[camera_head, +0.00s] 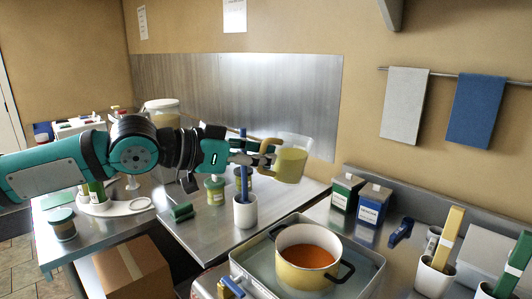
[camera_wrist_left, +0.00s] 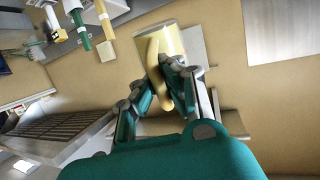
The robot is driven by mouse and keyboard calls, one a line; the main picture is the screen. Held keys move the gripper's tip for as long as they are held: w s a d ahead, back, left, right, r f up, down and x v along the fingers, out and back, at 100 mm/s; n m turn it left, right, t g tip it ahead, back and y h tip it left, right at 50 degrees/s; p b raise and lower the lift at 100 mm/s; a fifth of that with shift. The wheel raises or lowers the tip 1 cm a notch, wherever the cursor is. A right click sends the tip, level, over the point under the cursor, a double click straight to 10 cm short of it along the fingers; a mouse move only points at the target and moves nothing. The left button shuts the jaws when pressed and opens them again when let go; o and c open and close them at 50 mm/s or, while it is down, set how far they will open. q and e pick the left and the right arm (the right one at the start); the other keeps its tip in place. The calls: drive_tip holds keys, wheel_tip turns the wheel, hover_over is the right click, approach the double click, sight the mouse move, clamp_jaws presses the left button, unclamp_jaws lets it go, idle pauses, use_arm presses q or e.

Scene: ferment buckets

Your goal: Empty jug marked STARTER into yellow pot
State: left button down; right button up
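A pale yellow jug (camera_head: 291,165) with a tan handle hangs in the air above and behind the yellow pot. No STARTER marking is readable on it. My left gripper (camera_head: 264,160) is shut on the jug's handle; the wrist view also shows the jug (camera_wrist_left: 172,38) and the fingers (camera_wrist_left: 172,88) at its handle. The jug looks near upright, with a slight tilt. The yellow pot (camera_head: 298,277) has dark handles and orange-red contents, and stands at the front. My right gripper is in neither view.
The pot stands in a grey metal tray (camera_head: 374,258). A white cup with a blue tool (camera_head: 245,210) stands left of it. Green and blue cartons (camera_head: 372,205) stand at right, near pots with upright sticks (camera_head: 435,277). A cardboard box (camera_head: 133,273) is at lower left.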

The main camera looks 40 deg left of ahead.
use_arm(q)
drive_tip(key=shift+g, duration=0.4)
wheel_tip(320, 180, down, 5)
drive_tip(key=shift+r+b, duration=0.2)
drive_tip(key=shift+b, duration=0.65)
wheel_tip(320, 180, down, 7)
drive_tip(key=g+y+p, duration=0.1)
drive_tip(key=g, duration=0.2)
drive_tip(key=shift+p, duration=0.4)
drive_tip(key=shift+w+f, duration=0.1)
drive_tip(key=shift+w+f+n+g+y+p, duration=0.25)
drive_tip(key=shift+f+n+g+y+p, duration=0.4)
drive_tip(key=shift+p, duration=2.45)
